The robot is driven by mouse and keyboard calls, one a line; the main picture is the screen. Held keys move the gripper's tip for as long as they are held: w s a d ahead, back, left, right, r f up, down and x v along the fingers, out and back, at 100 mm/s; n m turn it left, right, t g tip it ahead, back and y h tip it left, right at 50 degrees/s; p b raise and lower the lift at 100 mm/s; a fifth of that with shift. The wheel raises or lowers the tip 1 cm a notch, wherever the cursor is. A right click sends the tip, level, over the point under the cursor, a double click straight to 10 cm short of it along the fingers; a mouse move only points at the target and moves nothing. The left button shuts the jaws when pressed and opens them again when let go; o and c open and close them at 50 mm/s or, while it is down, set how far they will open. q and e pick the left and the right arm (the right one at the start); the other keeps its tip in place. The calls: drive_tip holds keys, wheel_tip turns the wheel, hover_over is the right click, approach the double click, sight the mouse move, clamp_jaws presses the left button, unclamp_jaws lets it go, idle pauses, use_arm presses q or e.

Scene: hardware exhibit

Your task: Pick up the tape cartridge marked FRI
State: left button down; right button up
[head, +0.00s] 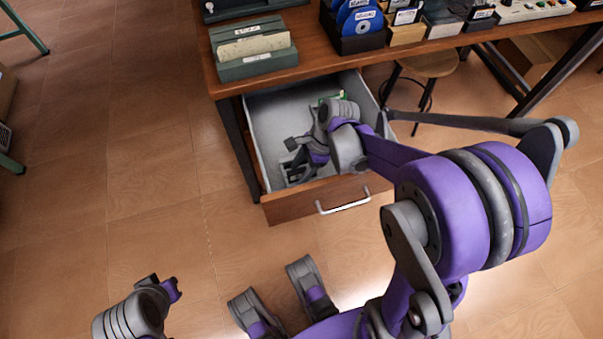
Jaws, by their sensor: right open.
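An open drawer (342,195) with a pale grey inside and a wooden front extends from the wooden table. My right gripper (293,160) is open and reaches down into the left part of the drawer. A grey object (284,171) lies under and beside its fingers, mostly hidden by them. I cannot read FRI on any object, so I cannot tell whether this is the tape cartridge.
The table (313,58) carries a green file box (252,65), a dark bin of blue discs (362,24) and a control panel (530,10). A green circuit board (331,98) lies at the drawer's back. A stool (430,64) stands right of the drawer.

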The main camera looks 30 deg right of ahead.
clamp_jaws()
idle(0.3)
